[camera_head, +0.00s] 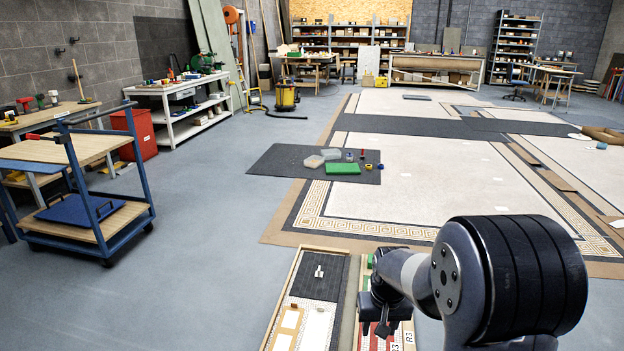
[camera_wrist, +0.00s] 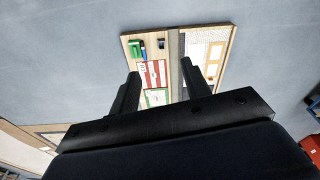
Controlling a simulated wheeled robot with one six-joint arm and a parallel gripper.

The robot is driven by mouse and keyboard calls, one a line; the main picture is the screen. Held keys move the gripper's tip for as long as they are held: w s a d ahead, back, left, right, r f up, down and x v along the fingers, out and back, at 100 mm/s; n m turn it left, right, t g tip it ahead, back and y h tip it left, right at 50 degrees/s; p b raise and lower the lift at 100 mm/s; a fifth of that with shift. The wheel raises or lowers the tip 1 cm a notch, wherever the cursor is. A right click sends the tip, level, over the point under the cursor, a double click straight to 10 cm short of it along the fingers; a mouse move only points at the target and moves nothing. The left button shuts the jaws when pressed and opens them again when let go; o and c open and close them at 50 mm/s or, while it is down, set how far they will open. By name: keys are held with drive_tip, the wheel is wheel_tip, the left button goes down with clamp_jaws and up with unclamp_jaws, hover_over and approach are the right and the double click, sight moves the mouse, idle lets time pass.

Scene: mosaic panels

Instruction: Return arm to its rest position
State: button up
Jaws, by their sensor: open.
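My gripper (camera_head: 374,326) is at the bottom right of the head view, at the end of my dark arm. In the wrist view its two black fingers stand apart with nothing between them, so my gripper (camera_wrist: 159,80) is open and empty. Beyond the fingers, well apart from them, lie mosaic panels with a wooden rim (camera_wrist: 132,36). One part holds red and white strips (camera_wrist: 154,72), and a green piece (camera_wrist: 135,47) lies near its end. In the head view my gripper and arm hide part of these panels.
A framed panel (camera_head: 318,289) lies left of my gripper. Ahead, a dark mat (camera_head: 270,163) carries clear boxes and a green box (camera_head: 343,168) beside the large floor mosaic (camera_head: 430,187). A blue-framed cart (camera_head: 100,238) stands left. The grey floor between cart and panel is clear.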

drive_tip(key=f, duration=0.1)
drive_tip(key=w+f+b, duration=0.1)
drive_tip(key=f, duration=0.1)
drive_tip(key=shift+f, duration=0.1)
idle(0.4)
